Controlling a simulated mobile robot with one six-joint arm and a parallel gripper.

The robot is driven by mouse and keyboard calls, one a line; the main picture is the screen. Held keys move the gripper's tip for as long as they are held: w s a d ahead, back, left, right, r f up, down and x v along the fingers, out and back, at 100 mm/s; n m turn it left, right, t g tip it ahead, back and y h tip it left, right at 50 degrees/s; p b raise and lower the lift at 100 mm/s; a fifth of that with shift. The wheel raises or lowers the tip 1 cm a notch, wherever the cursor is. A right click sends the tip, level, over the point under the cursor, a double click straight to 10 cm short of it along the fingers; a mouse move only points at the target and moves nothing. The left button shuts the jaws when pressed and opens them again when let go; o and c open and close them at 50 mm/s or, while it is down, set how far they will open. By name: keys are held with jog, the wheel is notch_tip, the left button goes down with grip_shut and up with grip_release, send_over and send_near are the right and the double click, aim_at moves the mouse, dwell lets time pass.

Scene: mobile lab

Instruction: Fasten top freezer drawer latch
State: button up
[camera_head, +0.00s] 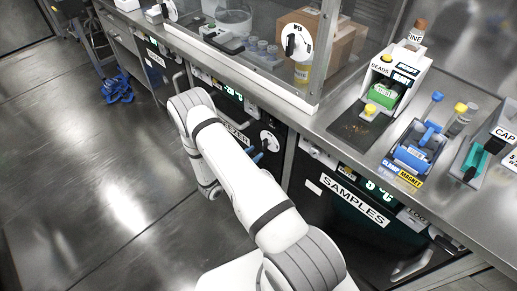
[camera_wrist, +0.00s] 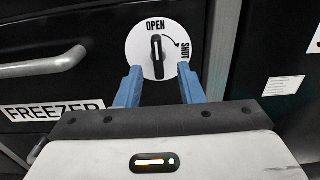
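The freezer latch is a round white dial (camera_wrist: 137,44) with a black knob (camera_wrist: 157,58), marked OPEN at the top and SHUT at the right. In the wrist view the knob stands upright, its end toward OPEN. My gripper (camera_wrist: 158,80) has two blue fingers, spread apart and empty, one on each side of the lower dial. I cannot tell whether they touch the dial. In the head view the dial (camera_head: 269,141) shows on the dark freezer front (camera_head: 228,104), and my gripper (camera_head: 256,157) is close below it, partly hidden by my arm.
A drawer handle (camera_wrist: 45,65) and a FREEZER label (camera_wrist: 52,110) lie left of the dial. The SAMPLES unit (camera_head: 352,200) stands right of the freezer under the steel bench (camera_head: 325,117). Open floor (camera_head: 90,170) lies at the left.

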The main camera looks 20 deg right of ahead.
aim_at(263, 146)
jog(key=shift+x, duration=2.6)
